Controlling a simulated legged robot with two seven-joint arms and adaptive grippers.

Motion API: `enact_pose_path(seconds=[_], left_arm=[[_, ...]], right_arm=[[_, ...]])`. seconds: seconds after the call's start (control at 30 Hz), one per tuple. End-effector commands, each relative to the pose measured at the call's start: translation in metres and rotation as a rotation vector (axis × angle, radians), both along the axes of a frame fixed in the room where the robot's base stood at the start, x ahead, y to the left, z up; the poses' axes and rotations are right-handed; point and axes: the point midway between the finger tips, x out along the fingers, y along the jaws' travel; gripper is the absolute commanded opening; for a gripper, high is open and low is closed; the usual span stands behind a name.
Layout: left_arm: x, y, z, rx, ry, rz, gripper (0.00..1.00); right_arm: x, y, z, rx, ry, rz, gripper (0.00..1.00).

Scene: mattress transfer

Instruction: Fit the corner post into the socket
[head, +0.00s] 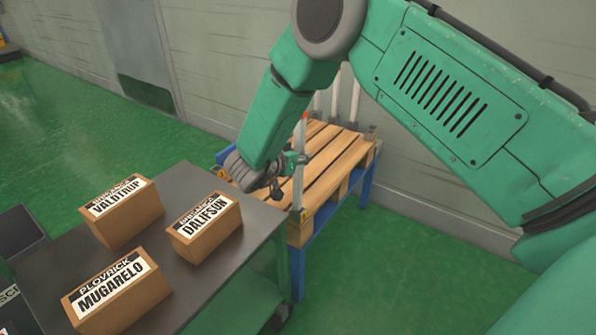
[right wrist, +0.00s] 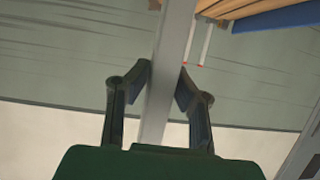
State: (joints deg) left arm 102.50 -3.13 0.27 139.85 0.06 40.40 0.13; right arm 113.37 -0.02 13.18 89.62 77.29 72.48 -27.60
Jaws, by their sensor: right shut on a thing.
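The corner post (head: 300,137) is a slim pale post with a red top, standing about upright at the near side of the wooden pallet (head: 345,160). My right gripper (head: 297,159) is shut on it; in the right wrist view the post (right wrist: 172,60) runs between the two fingers (right wrist: 168,82). The post's lower end reaches the pallet's near corner. I cannot tell whether it is in a socket there, as the socket is not clear. Other pale posts (head: 335,95) stand along the pallet's back edge. My left gripper is not in view.
The pallet rests on a blue stand (head: 299,270). A dark table (head: 215,262) in front carries three labelled cardboard boxes, including the Dalifson box (head: 206,222). A grey wall (head: 230,60) is behind the pallet. Green floor at the right is clear.

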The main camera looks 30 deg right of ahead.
Motion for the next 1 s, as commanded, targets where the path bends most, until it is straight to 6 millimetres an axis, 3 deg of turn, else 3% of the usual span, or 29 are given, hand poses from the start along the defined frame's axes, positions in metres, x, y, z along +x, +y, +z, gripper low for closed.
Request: enact_pose_path(seconds=[0.03,0.2,0.4,0.47,0.5,0.53,0.83,1.0], left_arm=[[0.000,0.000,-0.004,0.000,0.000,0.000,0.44],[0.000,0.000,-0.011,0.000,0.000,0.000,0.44],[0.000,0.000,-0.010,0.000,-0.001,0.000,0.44],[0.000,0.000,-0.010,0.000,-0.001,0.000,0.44],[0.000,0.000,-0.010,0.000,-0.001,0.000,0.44],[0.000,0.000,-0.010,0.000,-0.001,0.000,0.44],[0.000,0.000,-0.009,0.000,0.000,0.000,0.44],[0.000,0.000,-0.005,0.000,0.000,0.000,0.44]], right_arm=[[-0.003,0.002,-0.015,0.006,0.014,0.001,0.00],[-0.003,0.006,-0.041,0.009,0.022,0.003,0.00],[-0.003,0.006,-0.039,0.007,0.017,0.003,0.00],[-0.004,0.005,-0.038,0.007,0.015,0.002,0.19],[-0.004,0.005,-0.037,0.006,0.015,0.002,0.33],[-0.004,0.005,-0.037,0.006,0.014,0.002,0.39],[-0.003,0.005,-0.036,0.004,0.012,0.002,0.39],[-0.008,0.017,-0.028,0.004,0.011,0.003,0.39]])
